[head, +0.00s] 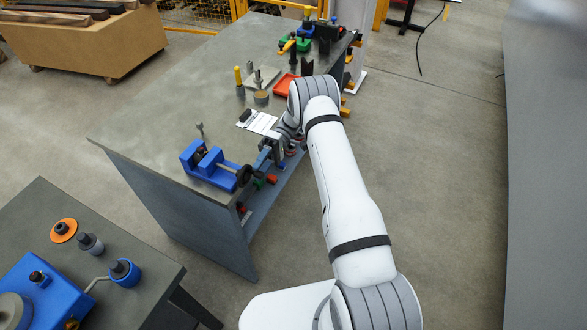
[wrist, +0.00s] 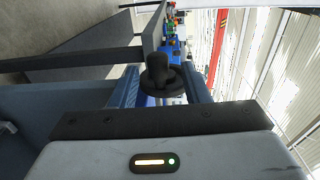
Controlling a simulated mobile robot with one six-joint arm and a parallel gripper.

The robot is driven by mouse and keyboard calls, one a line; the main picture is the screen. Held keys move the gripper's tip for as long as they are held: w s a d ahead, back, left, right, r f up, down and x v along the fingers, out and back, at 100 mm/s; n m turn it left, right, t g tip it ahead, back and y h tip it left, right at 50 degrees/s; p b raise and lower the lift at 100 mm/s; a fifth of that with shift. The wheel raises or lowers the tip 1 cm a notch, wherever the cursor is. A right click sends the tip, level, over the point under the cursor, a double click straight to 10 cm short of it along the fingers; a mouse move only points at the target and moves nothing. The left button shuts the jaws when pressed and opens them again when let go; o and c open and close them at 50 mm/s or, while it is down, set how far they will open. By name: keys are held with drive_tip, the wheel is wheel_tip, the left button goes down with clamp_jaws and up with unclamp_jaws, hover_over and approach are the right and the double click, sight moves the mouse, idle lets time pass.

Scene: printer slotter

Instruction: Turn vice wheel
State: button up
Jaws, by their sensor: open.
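The blue vice (head: 208,168) sits on the workbench near its front corner. Its black wheel (head: 243,176) is on the side facing my arm, by the bench edge. My gripper (head: 258,164) is close beside the wheel, with its fingers toward it. In the wrist view my gripper (wrist: 160,86) is open, and the black wheel (wrist: 158,76) with its round hub shows between the two blue fingers. Nothing is seen clamped. I cannot tell whether either finger touches the wheel rim. Most of the vice body is hidden behind the wheel in the wrist view.
The grey workbench (head: 150,128) carries a white sheet (head: 258,122), an orange-red tray (head: 286,84) and small parts farther back. Coloured items sit on a lower shelf near my gripper. A second table (head: 150,262) stands at the lower left. Open floor lies to the right.

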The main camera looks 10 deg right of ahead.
drive_tip(key=shift+f+t+b, duration=0.15)
drive_tip(key=shift+t+b, duration=0.15)
drive_tip(key=shift+b, duration=0.9)
